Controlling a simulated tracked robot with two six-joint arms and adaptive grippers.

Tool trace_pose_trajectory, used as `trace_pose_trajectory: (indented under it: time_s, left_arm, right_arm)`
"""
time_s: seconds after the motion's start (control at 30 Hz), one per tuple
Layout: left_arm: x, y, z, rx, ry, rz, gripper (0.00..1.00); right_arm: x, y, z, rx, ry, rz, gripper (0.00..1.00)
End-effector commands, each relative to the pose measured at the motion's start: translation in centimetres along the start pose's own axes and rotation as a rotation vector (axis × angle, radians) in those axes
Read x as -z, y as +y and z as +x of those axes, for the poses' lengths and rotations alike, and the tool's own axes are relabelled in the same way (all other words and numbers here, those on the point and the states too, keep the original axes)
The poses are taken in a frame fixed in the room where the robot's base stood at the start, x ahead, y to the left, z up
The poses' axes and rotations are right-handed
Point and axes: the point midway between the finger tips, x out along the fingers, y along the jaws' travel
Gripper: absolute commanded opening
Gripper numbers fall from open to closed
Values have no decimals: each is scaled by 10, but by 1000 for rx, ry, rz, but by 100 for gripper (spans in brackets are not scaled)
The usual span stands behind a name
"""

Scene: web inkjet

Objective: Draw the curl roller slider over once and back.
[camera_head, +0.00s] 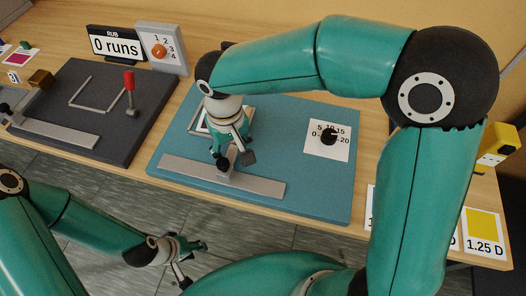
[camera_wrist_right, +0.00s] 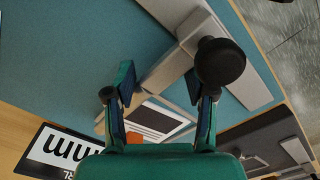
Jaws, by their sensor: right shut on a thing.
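The curl roller slider has a long grey rail (camera_head: 225,178) at the front of the blue mat. A black knob (camera_wrist_right: 219,62) and a grey crosspiece (camera_wrist_right: 168,68) show at it in the right wrist view. My right gripper (camera_head: 232,158) reaches down from above and is shut on the slider. In the right wrist view the knob sits by the right-hand finger, and the exact contact is partly hidden. My left gripper (camera_head: 188,262) is open and empty, low at the front, away from the mat.
The blue mat (camera_head: 300,115) also carries a dial (camera_head: 329,136). At left, a dark mat (camera_head: 75,80) holds a red-handled lever (camera_head: 130,90) and another rail. A "0 runs" display (camera_head: 117,45) stands behind. In the wrist view an "mm" display (camera_wrist_right: 60,150) shows upside down.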

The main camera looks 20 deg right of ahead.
Motion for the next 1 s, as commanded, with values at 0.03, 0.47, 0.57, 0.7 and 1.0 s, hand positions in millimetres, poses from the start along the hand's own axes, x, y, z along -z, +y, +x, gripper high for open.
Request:
trace_pose_trajectory:
  time_s: [0.03, 0.47, 0.57, 0.7, 1.0]
  left_arm:
    - [0, -1, 4, 0, 0, 0, 40]
    - [0, -5, 13, 0, 0, 0, 40]
    - [0, -5, 14, 0, 0, 0, 40]
    - [0, -5, 15, 0, 0, 0, 40]
    - [0, -5, 15, 0, 0, 0, 40]
  right_arm:
    - [-4, 7, 7, -11, -7, -14, 0]
    - [-28, 31, 6, -11, -7, -15, 0]
    - [-32, 35, 6, -12, -7, -15, 0]
    - [-35, 38, 5, -12, -7, -16, 0]
    - [-35, 37, 5, -12, -7, -18, 0]
